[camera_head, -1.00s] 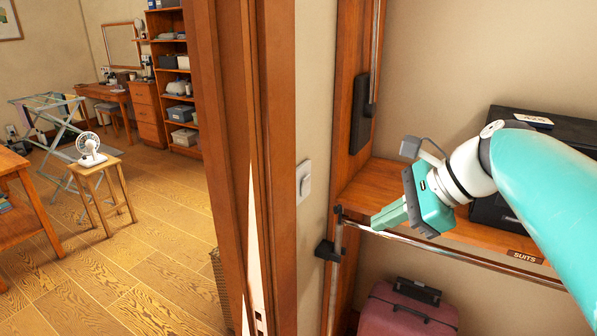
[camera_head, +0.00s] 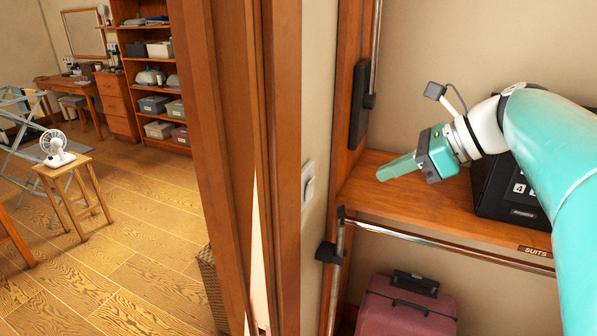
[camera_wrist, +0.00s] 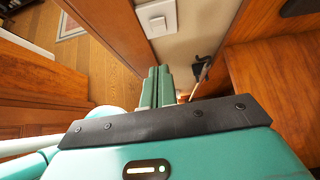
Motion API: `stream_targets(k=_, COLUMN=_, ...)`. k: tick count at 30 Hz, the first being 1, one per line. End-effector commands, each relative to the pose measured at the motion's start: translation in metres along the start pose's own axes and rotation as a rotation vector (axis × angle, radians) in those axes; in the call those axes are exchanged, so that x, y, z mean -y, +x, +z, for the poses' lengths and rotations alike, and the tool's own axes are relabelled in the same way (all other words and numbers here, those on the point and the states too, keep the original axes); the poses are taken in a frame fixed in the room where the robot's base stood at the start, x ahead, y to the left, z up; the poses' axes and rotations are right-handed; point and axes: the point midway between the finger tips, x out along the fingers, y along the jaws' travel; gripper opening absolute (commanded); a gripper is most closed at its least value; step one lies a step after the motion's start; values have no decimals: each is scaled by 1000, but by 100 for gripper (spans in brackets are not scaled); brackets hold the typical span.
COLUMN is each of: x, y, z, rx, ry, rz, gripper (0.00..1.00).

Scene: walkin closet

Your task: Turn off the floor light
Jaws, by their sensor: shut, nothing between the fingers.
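A white wall switch (camera_head: 308,182) is on the narrow beige wall between the door frame and the wooden closet unit. In the wrist view the switch plate (camera_wrist: 157,17) shows at the top, beyond my fingertips. My gripper (camera_head: 382,175) is shut and empty, in front of the closet shelf and to the right of the switch, clearly apart from it. In the wrist view my two green fingers (camera_wrist: 157,72) lie side by side and point toward the wall below the plate. No floor light is recognizable in any view.
A wooden shelf (camera_head: 440,210) carries a black box (camera_head: 512,195). A metal rail (camera_head: 440,244) runs along its front, above a pink suitcase (camera_head: 408,306).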

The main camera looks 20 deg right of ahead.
Motion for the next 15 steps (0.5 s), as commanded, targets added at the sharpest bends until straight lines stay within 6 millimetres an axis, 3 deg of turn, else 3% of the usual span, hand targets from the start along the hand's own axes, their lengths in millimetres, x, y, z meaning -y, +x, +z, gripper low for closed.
stream_targets(k=10, x=-1, y=-2, z=-2, rx=0, ry=3, rz=0, gripper=0)
stream_targets(k=15, x=-1, y=10, z=-2, rx=0, ry=3, rz=3, gripper=0)
